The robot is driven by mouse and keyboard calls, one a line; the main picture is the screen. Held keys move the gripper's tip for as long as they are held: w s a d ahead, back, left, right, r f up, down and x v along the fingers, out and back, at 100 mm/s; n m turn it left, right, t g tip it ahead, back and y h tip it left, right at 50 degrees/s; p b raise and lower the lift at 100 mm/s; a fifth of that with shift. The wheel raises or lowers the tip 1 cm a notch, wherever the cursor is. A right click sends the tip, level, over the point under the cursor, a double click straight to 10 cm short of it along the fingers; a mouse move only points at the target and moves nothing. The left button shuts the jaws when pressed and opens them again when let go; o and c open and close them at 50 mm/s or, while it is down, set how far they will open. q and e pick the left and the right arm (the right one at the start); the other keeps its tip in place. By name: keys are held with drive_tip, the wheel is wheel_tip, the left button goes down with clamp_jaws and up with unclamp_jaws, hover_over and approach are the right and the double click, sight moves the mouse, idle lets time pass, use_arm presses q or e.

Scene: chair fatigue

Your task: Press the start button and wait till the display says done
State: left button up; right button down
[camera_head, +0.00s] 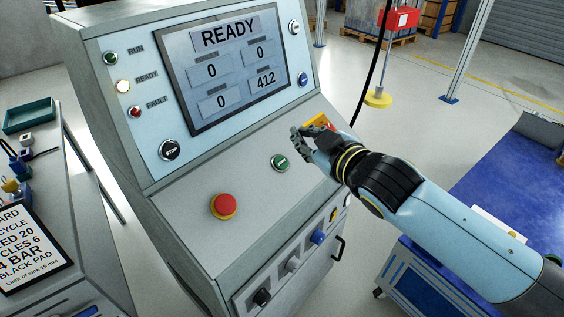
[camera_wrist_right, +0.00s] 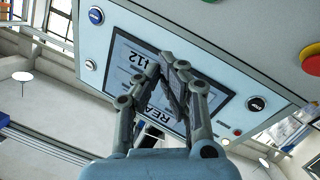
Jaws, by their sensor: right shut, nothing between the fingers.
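The control console has a display (camera_head: 226,65) that reads READY, with 0, 0, 0 and 412 below it. A green start button (camera_head: 280,162) sits on the sloped panel. My right gripper (camera_head: 297,133) is shut and empty, above the panel just right of and beyond the green button, apart from it. In the right wrist view my right gripper (camera_wrist_right: 172,68) covers part of the display (camera_wrist_right: 128,62), which appears upside down. The READY lamp (camera_head: 123,86) looks lit white. My left gripper is in neither view.
A red emergency stop (camera_head: 223,206) sits on the panel left of the green button. A yellow-orange part (camera_head: 318,122) lies behind my right gripper. A side table with a sign (camera_head: 22,243) stands at left.

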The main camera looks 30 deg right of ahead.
sight(281, 163)
drive_tip(key=w+f+b, duration=0.1)
drive_tip(key=f, duration=0.1)
drive_tip(key=w+f+b, duration=0.1)
drive_tip(key=f+b, duration=0.1)
drive_tip(key=w+a+f+b, duration=0.1)
drive_tip(key=f, duration=0.1)
drive_tip(key=shift+w+b, duration=0.3)
drive_tip(key=shift+w+a+f+b, duration=0.15)
drive_tip(key=shift+w+f+b, duration=0.2)
drive_tip(key=shift+f, duration=0.1)
drive_tip(key=shift+f, duration=0.1)
idle(0.8)
drive_tip(key=shift+w+a+f, duration=0.1)
drive_tip(key=shift+w+f, duration=0.15)
drive_tip(key=shift+w+f+b, duration=0.15)
drive_tip(key=shift+f+b, duration=0.15)
drive_tip(key=shift+b, duration=0.05)
idle(0.7)
drive_tip(key=shift+r, duration=0.1)
drive_tip(key=shift+s+r+p, duration=0.45)
drive_tip(key=shift+r+p, duration=0.1)
drive_tip(key=shift+p, duration=0.15)
drive_tip(key=shift+r, duration=0.1)
